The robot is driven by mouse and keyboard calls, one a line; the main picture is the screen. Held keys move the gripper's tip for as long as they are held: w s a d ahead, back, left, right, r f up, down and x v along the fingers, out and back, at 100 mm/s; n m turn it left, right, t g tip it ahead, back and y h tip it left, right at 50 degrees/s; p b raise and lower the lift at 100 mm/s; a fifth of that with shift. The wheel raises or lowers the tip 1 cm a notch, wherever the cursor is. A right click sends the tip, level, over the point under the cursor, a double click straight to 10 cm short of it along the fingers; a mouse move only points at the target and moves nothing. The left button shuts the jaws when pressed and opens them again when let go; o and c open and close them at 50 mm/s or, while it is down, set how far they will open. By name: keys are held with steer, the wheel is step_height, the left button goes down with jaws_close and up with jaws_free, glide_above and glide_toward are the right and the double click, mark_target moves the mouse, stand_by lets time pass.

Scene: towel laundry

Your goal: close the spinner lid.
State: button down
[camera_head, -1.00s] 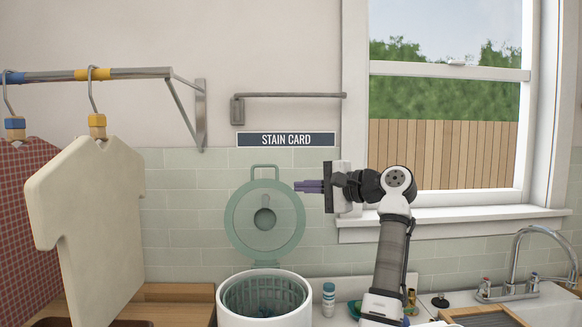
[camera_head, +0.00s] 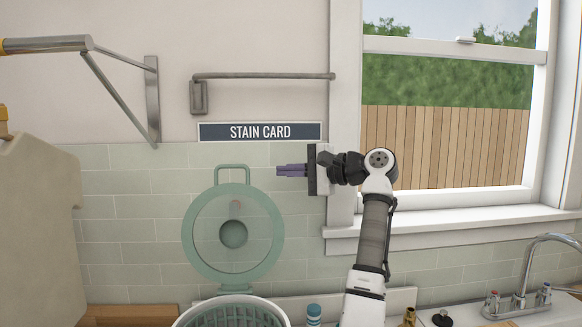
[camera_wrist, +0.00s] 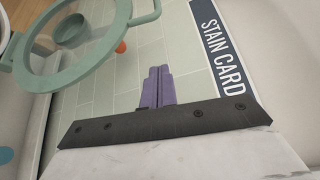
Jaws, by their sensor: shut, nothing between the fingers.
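The spinner lid (camera_head: 233,272) is a green ring with a clear middle, a round knob and a loop handle on top. It stands upright and open, hinged at the back of the white spinner (camera_head: 232,312) with its green basket. My gripper (camera_head: 279,171) is shut and empty, pointing left, to the upper right of the lid and apart from it in the picture. In the wrist view my purple fingers (camera_wrist: 158,72) are together, with the lid (camera_wrist: 70,80) at the upper left.
A stain card sign (camera_head: 261,132) and a metal bar (camera_head: 265,76) are on the wall above. A hanging cream shirt (camera_head: 40,220) is at left. A small blue-capped bottle (camera_head: 314,313) is right of the spinner, and a faucet (camera_head: 530,275) is at far right.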

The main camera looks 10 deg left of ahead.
steer(key=p+x, duration=0.2)
steer(key=x, duration=0.4)
steer(key=shift+a+r, duration=0.1)
steer(key=shift+r, duration=0.1)
steer(key=shift+a+f, duration=0.1)
steer(key=shift+a, duration=0.25)
steer(key=shift+s+r+p, duration=0.1)
steer(key=shift+s+p, duration=0.25)
steer(key=shift+s, duration=0.55)
steer(key=shift+s+r+p, duration=0.15)
steer(key=shift+s+p, duration=0.15)
steer(key=shift+s, duration=0.6)
steer(key=shift+d, duration=0.1)
steer(key=shift+s+b, duration=0.15)
steer(key=shift+b, duration=0.15)
